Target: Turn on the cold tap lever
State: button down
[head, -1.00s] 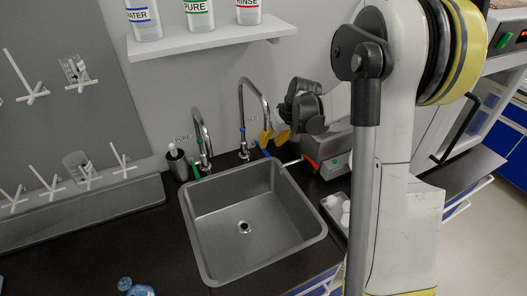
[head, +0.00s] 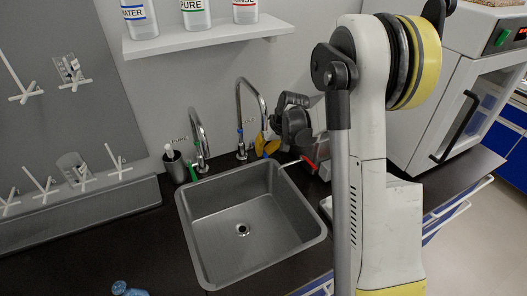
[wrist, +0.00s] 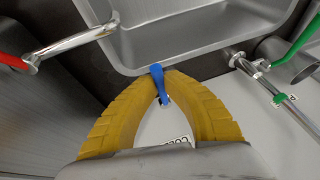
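The cold tap lever (wrist: 158,82) is a short blue handle in the middle of the wrist view, just past the sink's edge. My gripper (wrist: 162,76) has two yellow fingers that curve inward, and their tips lie close on either side of the blue lever. It looks shut on the lever. Part of a printed label shows between the fingers. In the head view my gripper (head: 267,148) is low beside the tall curved tap with the blue collar (head: 240,132), at the sink's back right corner. The lever is mostly hidden there.
A red-tipped lever (wrist: 12,62) on a metal stem is at the left of the wrist view. A green lever (wrist: 297,32) is at the right. A cup (head: 175,168) stands left of the taps. A shelf (head: 205,36) with bottles hangs above.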

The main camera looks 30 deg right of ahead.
jog(key=shift+d, duration=0.1)
jog(key=shift+w+d+n+g+y, duration=0.25)
jog(key=shift+d+n+g+y, duration=0.1)
jog(key=shift+d+n, duration=0.6)
jog(key=shift+w+d+n+g+y, duration=0.3)
jog(key=shift+d+n, duration=0.4)
jog(key=shift+n, duration=0.5)
jog(key=shift+w+d+n+g+y, duration=0.25)
jog(key=shift+d+n+y, duration=0.1)
jog(key=shift+d+n, duration=0.6)
jog(key=shift+a, duration=0.1)
jog(key=c, duration=1.5)
grip_release()
jog(key=shift+r, duration=0.1)
